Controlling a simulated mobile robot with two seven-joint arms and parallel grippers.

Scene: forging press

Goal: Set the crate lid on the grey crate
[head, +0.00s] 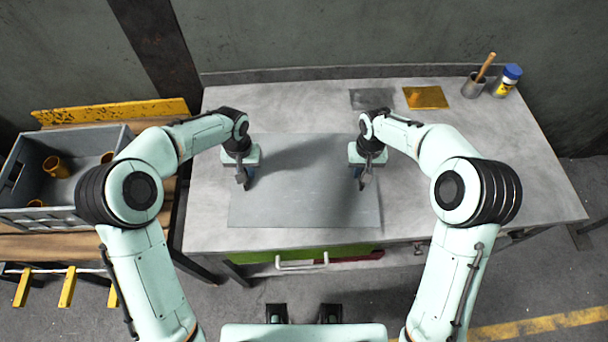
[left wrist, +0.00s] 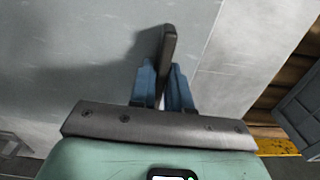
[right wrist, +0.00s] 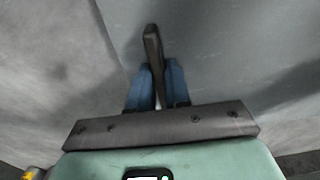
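The crate lid (head: 305,208) is a flat grey panel on the middle of the workbench, with a dark upright handle near each end. My left gripper (head: 242,178) is at its left end, its blue fingers closed around one handle (left wrist: 168,45). My right gripper (head: 364,180) is at its right end, its fingers around the other handle (right wrist: 152,45). The lid looks level; whether it touches the bench cannot be told. The grey crate (head: 40,217) stands open-topped at the left, with several yellow cylindrical parts inside; my left arm hides its right side.
The workbench (head: 500,190) is clear right of the lid. At its back are a dark grey plate (head: 371,98), a yellow plate (head: 425,97), a metal cup (head: 472,90) with a wooden handle and a blue-capped jar (head: 507,82). A wooden surface (head: 50,245) lies under the crate.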

